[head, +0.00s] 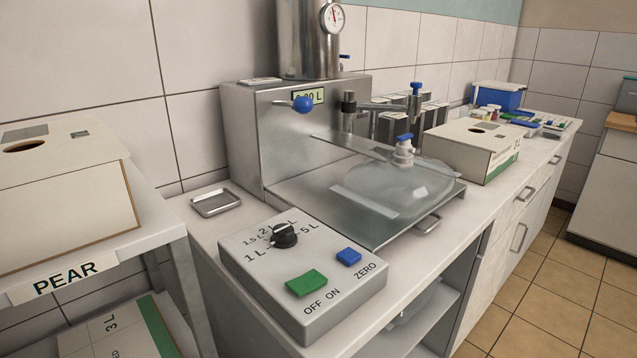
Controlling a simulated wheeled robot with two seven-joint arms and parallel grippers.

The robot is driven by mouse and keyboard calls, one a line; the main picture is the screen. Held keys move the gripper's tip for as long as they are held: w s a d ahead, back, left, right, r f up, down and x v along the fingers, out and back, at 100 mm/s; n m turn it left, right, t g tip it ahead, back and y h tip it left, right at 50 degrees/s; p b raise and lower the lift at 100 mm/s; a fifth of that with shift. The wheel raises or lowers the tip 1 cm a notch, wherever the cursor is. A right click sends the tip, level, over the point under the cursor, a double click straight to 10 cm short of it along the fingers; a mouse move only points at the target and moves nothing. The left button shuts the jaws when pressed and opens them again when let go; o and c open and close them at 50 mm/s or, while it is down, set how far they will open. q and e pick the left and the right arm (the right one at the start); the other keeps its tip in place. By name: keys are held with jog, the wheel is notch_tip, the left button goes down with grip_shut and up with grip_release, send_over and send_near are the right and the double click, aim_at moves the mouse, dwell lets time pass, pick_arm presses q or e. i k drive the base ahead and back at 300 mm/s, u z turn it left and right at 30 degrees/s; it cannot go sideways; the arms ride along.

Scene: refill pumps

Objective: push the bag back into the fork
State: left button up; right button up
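A clear, filled bag (405,187) lies on the steel tray (300,203) of the filling machine (243,135). Its white spout (403,157) with a blue cap (405,137) stands up near the bag's back edge. A flat metal bar (345,143), which may be the fork, reaches from the machine towards the spout. I cannot tell whether the spout's neck sits in it or only beside it. A pale flat strip (364,203) lies across the bag's front left. Neither of my grippers is in view.
A control box (300,268) with a dial and green and blue buttons stands in front of the tray. A nozzle arm (385,105) with a blue knob reaches out above and behind the spout. A carton (470,150) stands close on the right. A small metal dish (216,203) lies left.

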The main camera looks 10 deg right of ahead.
aim_at(403, 188)
jog(key=u, duration=0.05)
jog(key=k, duration=1.1)
jog(key=z, duration=0.95)
jog(key=i, duration=0.8)
jog(key=u, duration=0.65)
jog(key=i, duration=0.65)
jog(key=u, duration=0.65)
